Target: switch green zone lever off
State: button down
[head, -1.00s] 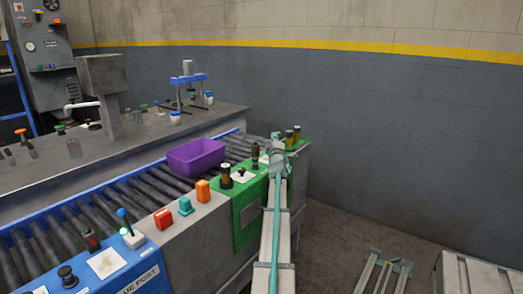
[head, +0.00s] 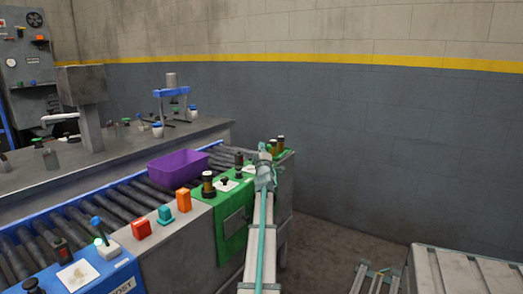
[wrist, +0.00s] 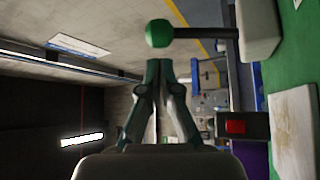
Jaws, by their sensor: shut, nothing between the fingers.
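The green zone lever shows in the wrist view as a green ball knob (wrist: 158,33) on a dark stem that runs to a light grey base (wrist: 258,30) on a green surface. My gripper (wrist: 158,64) is shut and empty, its fingertips close to the knob. I cannot tell whether they touch it. In the head view my gripper (head: 266,150) is at the far end of the green panel (head: 233,222), and my arm hides the lever there.
A purple bin (head: 177,167) sits on the roller conveyor left of the green panel. Dark knobs with amber bands (head: 208,185) stand on the panel. Orange (head: 183,200), teal (head: 165,214) and red (head: 141,229) blocks lie nearer. A grey crate (head: 463,268) is at the lower right.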

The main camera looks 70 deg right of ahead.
jog(key=a+f, duration=0.1)
jog(key=a, duration=0.2)
jog(key=a+f, duration=0.1)
jog(key=a, duration=0.3)
jog(key=s+a+f+b, duration=0.1)
jog(key=a, duration=0.3)
jog(key=shift+f, duration=0.2)
jog(key=shift+s+d+p, duration=0.1)
jog(key=shift+p, duration=0.3)
